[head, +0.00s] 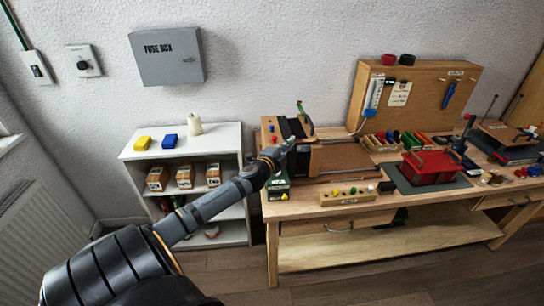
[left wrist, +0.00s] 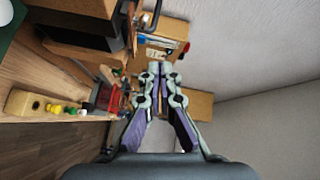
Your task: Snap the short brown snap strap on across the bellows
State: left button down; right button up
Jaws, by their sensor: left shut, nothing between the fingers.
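My left gripper (head: 289,146) reaches in from the lower left over the left end of the workbench. It is shut and empty, and its closed fingertips show in the left wrist view (left wrist: 160,68). Just beyond it stands a wooden action with a dark section that looks like the bellows (head: 292,128). In the left wrist view a dark block between wooden parts (left wrist: 85,33) lies left of the fingers. The gripper hides part of the action in the head view. I cannot make out the short brown snap strap. My right gripper is not in view.
The workbench (head: 300,208) carries a block with coloured pegs (head: 348,196), a red crate (head: 430,167) on a dark mat and a row of coloured parts. A tool board (head: 420,92) stands behind. A white shelf (head: 185,150) is left of the bench.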

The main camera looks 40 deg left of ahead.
pick_arm(q)
jog(key=s+a+f+p, duration=0.1)
jog(key=s+a, duration=0.3)
jog(key=s, duration=0.2)
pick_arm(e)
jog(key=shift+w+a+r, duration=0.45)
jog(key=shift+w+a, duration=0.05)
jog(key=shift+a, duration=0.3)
